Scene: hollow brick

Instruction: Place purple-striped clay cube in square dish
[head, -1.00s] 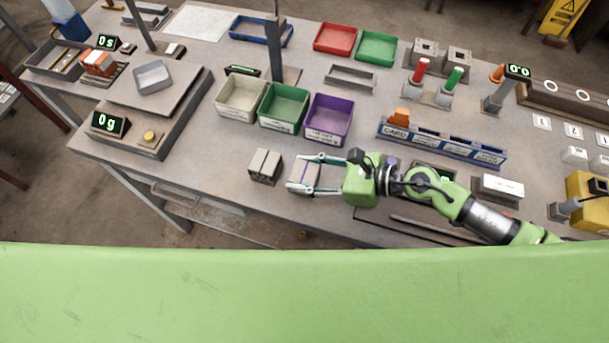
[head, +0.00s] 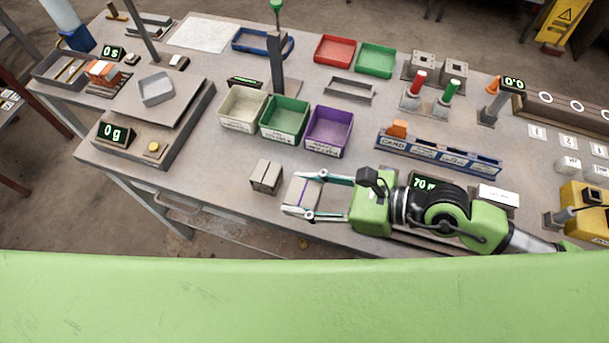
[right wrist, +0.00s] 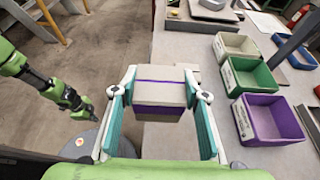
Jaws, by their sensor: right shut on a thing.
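The purple-striped clay cube (head: 304,193) is a grey-beige block with a thin purple stripe. My right gripper (head: 302,195) is shut on it, one finger on each side, near the table's front edge. The right wrist view shows the cube (right wrist: 161,98) between the pads of this gripper (right wrist: 162,110), with the stripe across its top. I cannot tell whether the cube is clear of the table. The square dish (head: 157,88) is a shallow grey tray on the scale at left, empty. My left gripper (right wrist: 78,104) shows only in the right wrist view; its jaws are unclear.
A grey block with a dark stripe (head: 266,177) stands just left of the held cube. White (head: 242,111), green (head: 285,118) and purple (head: 328,132) bins stand behind. The scale (head: 180,128) reads 0g. A thin post (head: 278,60) rises behind the bins.

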